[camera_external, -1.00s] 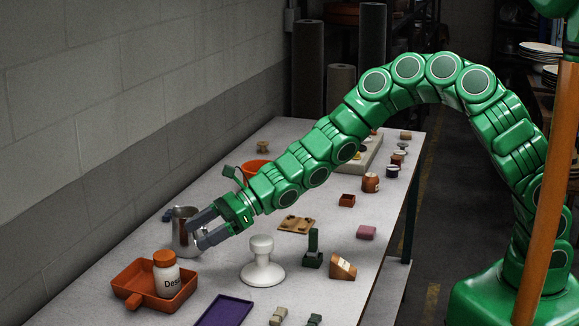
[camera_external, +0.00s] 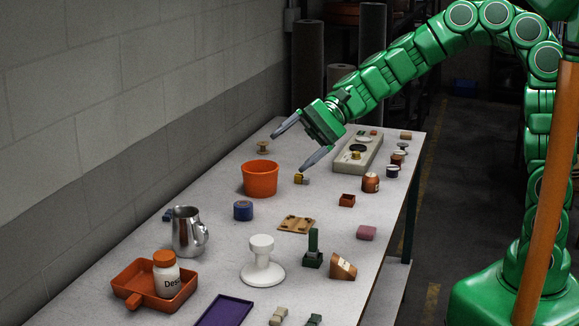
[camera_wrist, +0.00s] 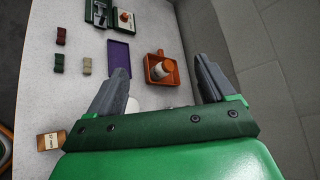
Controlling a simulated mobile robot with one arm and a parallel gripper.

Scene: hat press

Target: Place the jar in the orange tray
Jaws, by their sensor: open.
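The jar (camera_external: 166,278), white with an orange lid and dark lettering, stands upright inside the orange tray (camera_external: 133,274) at the near left of the table. In the wrist view the jar (camera_wrist: 161,70) lies within the walls of the orange tray (camera_wrist: 171,82), seen between my fingers. My gripper (camera_external: 297,151) is open and empty, raised above the far part of the table, well away from the tray. Its fingers (camera_wrist: 163,77) are spread wide in the wrist view.
A metal pitcher (camera_external: 187,232), a white stand (camera_external: 262,265) and a purple tray (camera_external: 224,311) are near the orange tray. An orange bucket (camera_external: 260,180) stands below my gripper. Several small items lie on the right side. A wall runs along the left.

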